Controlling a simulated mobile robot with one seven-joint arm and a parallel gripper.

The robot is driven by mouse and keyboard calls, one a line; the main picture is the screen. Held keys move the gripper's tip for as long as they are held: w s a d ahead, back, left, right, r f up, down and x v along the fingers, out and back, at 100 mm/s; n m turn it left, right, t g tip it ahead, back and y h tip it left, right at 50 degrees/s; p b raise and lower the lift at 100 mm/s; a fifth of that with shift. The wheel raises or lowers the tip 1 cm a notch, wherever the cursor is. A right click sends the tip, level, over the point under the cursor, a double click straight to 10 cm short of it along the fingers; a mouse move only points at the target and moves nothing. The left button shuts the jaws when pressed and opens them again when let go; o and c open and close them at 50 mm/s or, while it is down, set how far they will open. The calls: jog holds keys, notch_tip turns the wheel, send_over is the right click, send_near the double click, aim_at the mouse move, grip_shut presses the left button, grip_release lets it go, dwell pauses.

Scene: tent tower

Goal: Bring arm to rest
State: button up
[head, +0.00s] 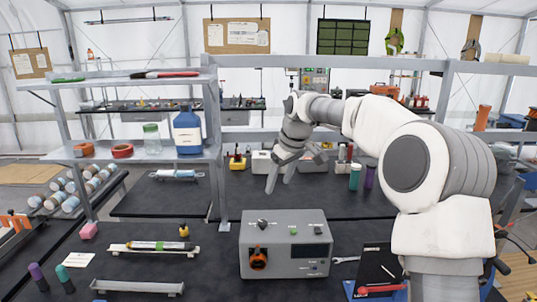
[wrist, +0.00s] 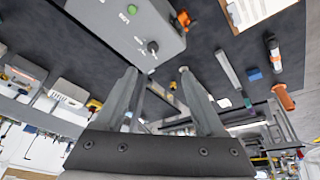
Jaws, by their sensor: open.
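My arm (head: 405,165) reaches from the lower right up and across toward the shelf in the head view. My gripper (head: 281,178) hangs at its end, fingers pointing down, above the far part of the dark bench. It is open, and the wrist view shows its two fingers (wrist: 158,85) apart with nothing between them. A grey control box (head: 285,245) with an orange knob stands on the bench in front of and below the gripper, apart from it. The box also shows in the wrist view (wrist: 125,30).
A shelf unit (head: 140,150) with a blue bottle (head: 187,133) stands left of the gripper. Green and purple bottles (head: 354,177) stand right of it under my arm. A holder (head: 155,249) with a tube lies left of the box. Bare bench (head: 235,197) shows behind the box.

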jog(key=s+d+r+m+h, duration=0.2)
jog(key=s+r, duration=0.3)
jog(key=s, duration=0.6)
jog(key=s+d+f+m, duration=0.1)
jog(key=s+d+m, duration=0.1)
jog(key=s, duration=0.7)
jog(key=s+d+f+m+t, duration=0.1)
jog(key=s+d+f+m, duration=0.1)
jog(key=s, duration=0.7)
jog(key=s+d+f+m+t, duration=0.1)
jog(key=s+d+f+m, duration=0.1)
jog(key=s, duration=0.7)
jog(key=shift+s+d+f+m, duration=0.2)
jog(key=shift+s+d+m, duration=0.2)
jog(key=shift+d, duration=0.5)
jog(key=shift+c, duration=0.2)
jog(key=c, duration=0.3)
jog(key=shift+d, duration=0.15)
